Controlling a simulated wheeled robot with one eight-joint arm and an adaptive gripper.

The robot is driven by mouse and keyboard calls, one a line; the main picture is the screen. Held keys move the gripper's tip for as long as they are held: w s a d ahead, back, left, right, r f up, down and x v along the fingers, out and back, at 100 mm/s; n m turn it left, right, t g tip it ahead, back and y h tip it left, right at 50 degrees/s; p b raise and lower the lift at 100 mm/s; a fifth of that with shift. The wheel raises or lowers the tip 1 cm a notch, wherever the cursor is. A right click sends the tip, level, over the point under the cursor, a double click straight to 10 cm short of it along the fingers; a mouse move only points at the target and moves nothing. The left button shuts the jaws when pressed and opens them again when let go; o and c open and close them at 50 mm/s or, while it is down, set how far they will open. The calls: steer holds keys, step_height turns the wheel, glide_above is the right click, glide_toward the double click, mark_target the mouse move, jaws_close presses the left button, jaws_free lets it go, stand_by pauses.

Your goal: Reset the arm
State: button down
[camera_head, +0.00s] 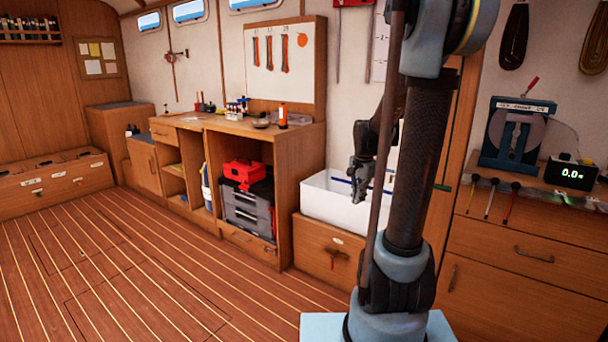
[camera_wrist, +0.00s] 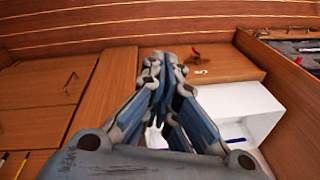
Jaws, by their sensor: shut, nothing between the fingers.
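My gripper (camera_head: 358,192) hangs from my raised arm in the head view, in front of the white bin and pointing down. Part of the arm crosses the right half of that view. In the wrist view my gripper (camera_wrist: 172,58) has its fingertips together and nothing between them. The white bin (camera_head: 322,207) stands on a low wooden cabinet (camera_head: 318,255). The bin (camera_wrist: 250,112) also shows to the right of and behind the fingers in the wrist view. From these views I cannot tell how far the gripper is from the bin.
A workbench (camera_head: 222,127) with bottles on top stands left of the bin, with a red toolbox (camera_head: 243,172) on a grey case below. A drawer counter (camera_head: 500,240) with a blue device (camera_head: 512,135) and a display (camera_head: 571,173) is at right. The plank floor (camera_head: 130,265) is clear.

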steer(key=s+f+n, duration=0.2)
steer(key=s+n, duration=0.3)
steer(key=s, duration=0.8)
steer(key=s+f+n, duration=0.1)
steer(key=s+n, duration=0.4)
steer(key=s, duration=0.8)
steer(key=shift+s+a+f+n, duration=0.15)
steer(key=shift+a+f+n, duration=0.15)
steer(key=shift+f, duration=0.05)
